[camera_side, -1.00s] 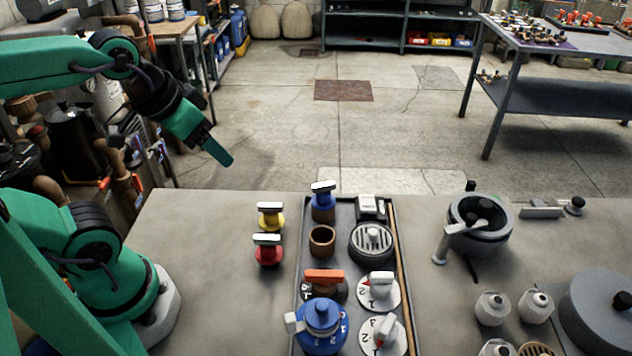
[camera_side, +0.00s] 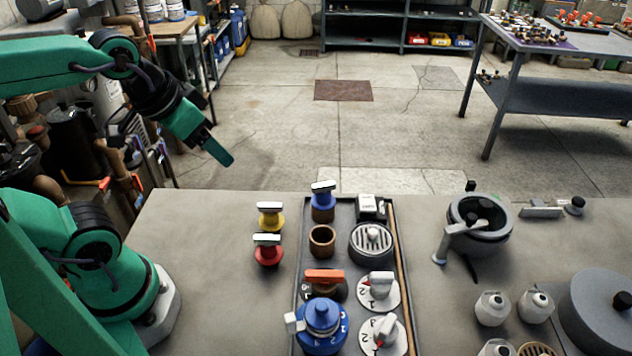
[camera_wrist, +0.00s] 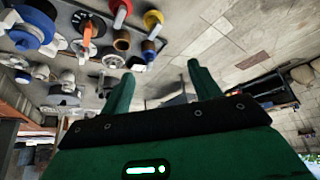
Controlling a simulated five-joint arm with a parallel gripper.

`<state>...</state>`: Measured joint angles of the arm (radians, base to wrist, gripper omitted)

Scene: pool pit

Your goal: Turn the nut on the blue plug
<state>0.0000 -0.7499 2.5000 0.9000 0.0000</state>
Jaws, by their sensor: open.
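The blue plug (camera_side: 322,208) stands upright at the back left of the dark tray. A white bar-shaped nut (camera_side: 323,186) sits across its top. My gripper (camera_side: 218,152) is in the air at the left, over the floor beyond the bench edge, well apart from the plug. In the wrist view my gripper (camera_wrist: 158,75) has its two green fingers spread with nothing between them.
A yellow plug (camera_side: 270,220) and a red plug (camera_side: 268,255) stand left of the tray (camera_side: 300,262). A brown ring (camera_side: 322,240) and a round grate (camera_side: 373,243) neighbour the blue plug. A large blue valve (camera_side: 321,318) is in front. The left bench top is clear.

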